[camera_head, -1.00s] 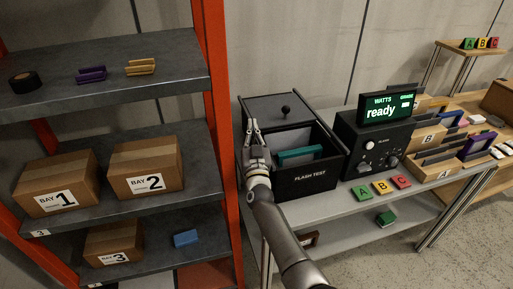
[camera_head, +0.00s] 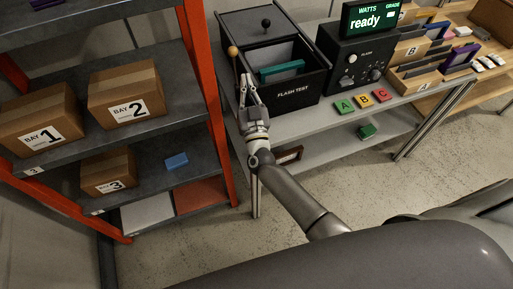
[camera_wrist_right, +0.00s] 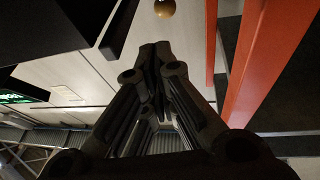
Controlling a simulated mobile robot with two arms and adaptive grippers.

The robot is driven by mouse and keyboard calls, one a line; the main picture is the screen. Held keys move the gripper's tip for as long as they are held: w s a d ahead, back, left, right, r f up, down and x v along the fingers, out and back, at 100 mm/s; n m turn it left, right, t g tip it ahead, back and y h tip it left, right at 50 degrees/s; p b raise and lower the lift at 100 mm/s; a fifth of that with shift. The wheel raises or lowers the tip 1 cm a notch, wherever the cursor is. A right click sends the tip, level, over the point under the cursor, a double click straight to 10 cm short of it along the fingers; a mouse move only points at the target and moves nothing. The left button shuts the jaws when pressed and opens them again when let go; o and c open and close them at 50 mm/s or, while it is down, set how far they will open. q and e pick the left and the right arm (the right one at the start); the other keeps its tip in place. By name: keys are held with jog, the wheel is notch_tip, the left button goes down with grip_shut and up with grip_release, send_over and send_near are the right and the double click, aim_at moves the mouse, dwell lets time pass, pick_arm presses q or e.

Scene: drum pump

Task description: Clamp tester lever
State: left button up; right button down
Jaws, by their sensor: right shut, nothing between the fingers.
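The black flash tester box (camera_head: 291,95) stands on the grey bench, with a teal panel (camera_head: 282,68) inside its open front compartment. A lever with a round tan knob (camera_head: 233,50) rises at the box's left side; the knob also shows at the top of the right wrist view (camera_wrist_right: 164,8). A second, black knob (camera_head: 266,22) stands on the box's rear lid. My right gripper (camera_head: 245,79) is shut and empty by the box's left wall, in front of the tan knob and apart from it. Its closed fingers also show in the wrist view (camera_wrist_right: 157,60). My left gripper is out of view.
Right of the box stands a black control unit (camera_head: 353,60) with a screen (camera_head: 370,19) reading "ready". Green, yellow and red A, B, C blocks (camera_head: 362,101) sit at the bench front. An orange shelf post (camera_head: 205,90) stands close left of my right gripper.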

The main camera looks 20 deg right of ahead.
jog(key=s+a+f+m+t+b, duration=0.1)
jog(key=s+f+t+b, duration=0.1)
jog(key=s+f+b, duration=0.9)
jog(key=s+b, duration=0.1)
jog(key=s, duration=0.1)
jog(key=shift+s+a+t+h, duration=0.3)
jog(key=shift+a+t+h, duration=0.05)
jog(key=shift+t+h, duration=0.05)
dwell(0.5)
